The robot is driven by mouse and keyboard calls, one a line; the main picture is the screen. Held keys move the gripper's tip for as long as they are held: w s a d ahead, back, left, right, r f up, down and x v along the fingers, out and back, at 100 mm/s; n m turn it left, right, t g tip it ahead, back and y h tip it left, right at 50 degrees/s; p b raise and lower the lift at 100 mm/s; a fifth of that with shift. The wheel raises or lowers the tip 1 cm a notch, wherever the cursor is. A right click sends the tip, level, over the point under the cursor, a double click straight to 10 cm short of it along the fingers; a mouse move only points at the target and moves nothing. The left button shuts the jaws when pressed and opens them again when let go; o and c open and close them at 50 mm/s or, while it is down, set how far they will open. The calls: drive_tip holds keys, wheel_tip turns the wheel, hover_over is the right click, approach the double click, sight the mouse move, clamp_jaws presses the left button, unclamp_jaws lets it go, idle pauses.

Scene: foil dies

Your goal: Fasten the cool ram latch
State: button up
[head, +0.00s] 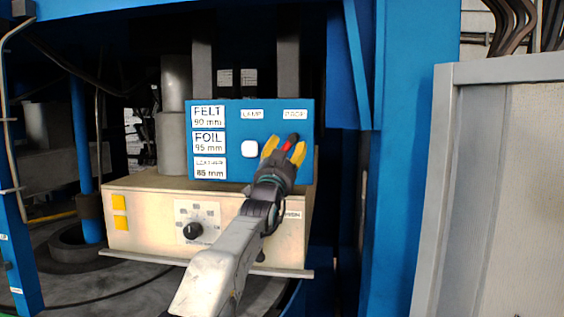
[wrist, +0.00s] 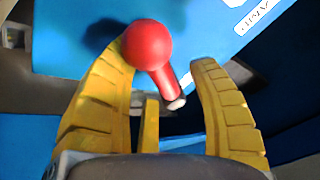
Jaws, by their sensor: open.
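A red ball-ended lever (head: 290,143) stands out from the right part of the blue panel (head: 228,171), below a label (head: 295,115) that seems to read PROP. In the wrist view its red ball (wrist: 147,44) and short red stem, with a pale end, lie between my yellow fingers. My gripper (head: 284,151) is open around the lever, with the left finger close to the ball and a gap on the right; I cannot tell whether it touches. No part is clearly marked as the ram latch, so I cannot tell which it is.
The panel also carries a white button (head: 249,149), a LAMP label (head: 252,114) and FELT, FOIL and LEATHER labels. Below is a cream box (head: 150,238) with a black dial (head: 193,231) and a projecting ledge. A blue post and grey cabinet (head: 512,190) stand at right.

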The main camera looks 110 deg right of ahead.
drive_tip(key=shift+a, duration=0.1)
drive_tip(key=v, duration=1.1)
drive_tip(key=shift+w+a, duration=0.25)
drive_tip(key=shift+f, duration=0.1)
idle(0.4)
